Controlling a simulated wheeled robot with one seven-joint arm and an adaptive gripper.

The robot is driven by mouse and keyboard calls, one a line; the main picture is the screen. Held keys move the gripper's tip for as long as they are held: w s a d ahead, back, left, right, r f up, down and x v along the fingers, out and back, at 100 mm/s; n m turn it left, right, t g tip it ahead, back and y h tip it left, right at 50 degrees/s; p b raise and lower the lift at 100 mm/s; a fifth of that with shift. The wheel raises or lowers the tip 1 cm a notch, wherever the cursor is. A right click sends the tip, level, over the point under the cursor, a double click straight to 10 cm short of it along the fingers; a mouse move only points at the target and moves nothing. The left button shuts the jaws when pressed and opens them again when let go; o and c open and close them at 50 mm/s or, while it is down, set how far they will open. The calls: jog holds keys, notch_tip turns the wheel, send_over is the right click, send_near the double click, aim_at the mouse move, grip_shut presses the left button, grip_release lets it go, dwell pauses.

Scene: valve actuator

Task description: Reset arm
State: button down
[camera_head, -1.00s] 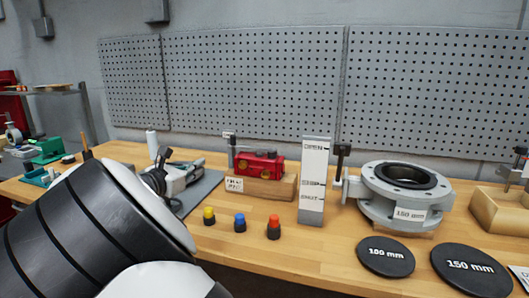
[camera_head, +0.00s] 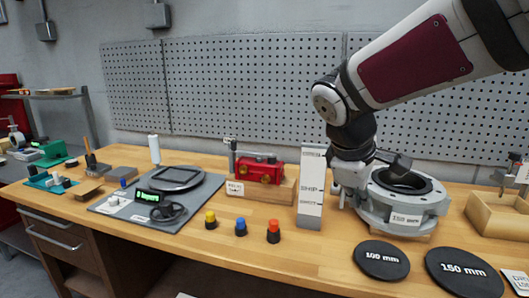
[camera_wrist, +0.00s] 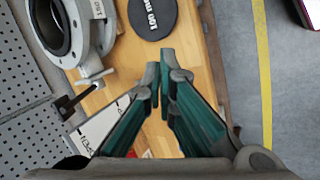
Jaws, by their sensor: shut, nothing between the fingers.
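My gripper (camera_wrist: 166,66) is shut and empty in the wrist view, its teal fingers close together above the bench. In the head view my arm reaches in from the upper right, and its wrist end is over the left side of the grey 150 mm valve (camera_head: 376,217). The arm hides the valve's lever there, and the fingers are hard to make out. The wrist view shows part of the valve ring (camera_wrist: 102,33) and its dark lever (camera_wrist: 75,101) to the left of the fingers. The white marked panel (camera_head: 312,190) stands upright beside the valve.
Black discs marked 100 mm (camera_head: 382,261) and 150 mm (camera_head: 463,273) lie in front of the valve. Yellow (camera_head: 211,220), blue (camera_head: 240,226) and red (camera_head: 273,231) capped pieces stand left of them. A red block device (camera_head: 259,170) is behind. A pegboard (camera_head: 250,85) backs the bench.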

jog(key=s+f+m+y+p, duration=0.1)
jog(key=s+m+y, duration=0.3)
jog(key=s+m, duration=0.6)
jog(key=s, duration=1.4)
jog(key=shift+s+d+p, duration=0.2)
jog(key=shift+d+p, duration=0.05)
jog(key=shift+p, duration=0.15)
